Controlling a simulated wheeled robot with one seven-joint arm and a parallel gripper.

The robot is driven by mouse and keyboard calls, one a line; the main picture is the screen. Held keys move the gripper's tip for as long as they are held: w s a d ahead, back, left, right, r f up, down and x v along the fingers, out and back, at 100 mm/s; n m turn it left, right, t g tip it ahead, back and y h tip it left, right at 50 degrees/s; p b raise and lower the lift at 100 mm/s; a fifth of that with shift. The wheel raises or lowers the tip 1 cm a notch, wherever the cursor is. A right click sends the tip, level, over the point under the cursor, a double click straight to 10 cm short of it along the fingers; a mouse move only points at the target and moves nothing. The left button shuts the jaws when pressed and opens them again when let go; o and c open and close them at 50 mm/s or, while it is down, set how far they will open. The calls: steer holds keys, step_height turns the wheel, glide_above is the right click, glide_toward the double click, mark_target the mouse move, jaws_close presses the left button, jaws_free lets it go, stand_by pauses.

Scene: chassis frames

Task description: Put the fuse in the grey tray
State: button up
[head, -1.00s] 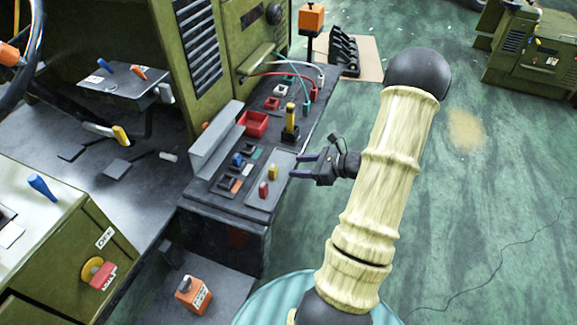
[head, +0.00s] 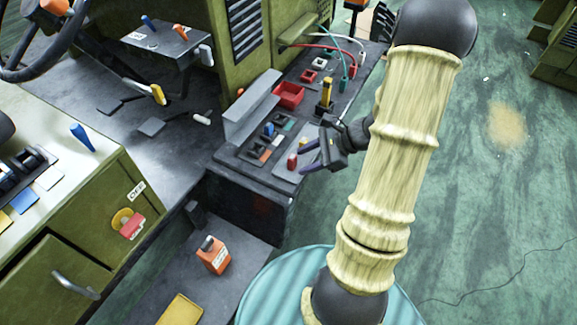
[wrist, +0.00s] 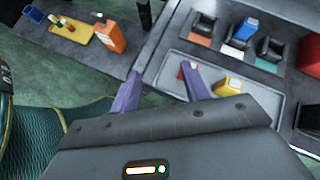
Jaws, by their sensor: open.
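The grey tray (head: 284,176) lies on the dark console top. It also shows in the wrist view (wrist: 258,104). A blue fuse (head: 268,130) stands in a holder beside the tray and shows in the wrist view (wrist: 249,23). My gripper (head: 303,159) is open and empty at the tray's right side. In the wrist view, its right finger overlaps the red fuse (wrist: 181,74). I cannot tell which fuse the task means.
A red bin (head: 289,95) and a yellow-topped lever (head: 326,93) stand farther back on the console. A grey raised ledge (head: 250,108) borders the holders. An orange bottle-like block (head: 214,255) and a yellow tray (head: 181,311) sit on the lower shelf. Open floor lies to the right.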

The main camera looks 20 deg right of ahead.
steer(key=s+a+r+n+g+h, duration=0.1)
steer(key=s+a+r+n+h, duration=0.2)
steer(key=n, duration=0.7)
steer(key=s+a+r+n+h, duration=0.3)
steer(key=a+n+h, duration=0.3)
steer(key=n, duration=0.5)
steer(key=shift+s+a+r+g, duration=0.4)
steer(key=shift+a+r, duration=0.2)
steer(key=shift+a, duration=0.1)
steer(key=shift+w+d, duration=0.1)
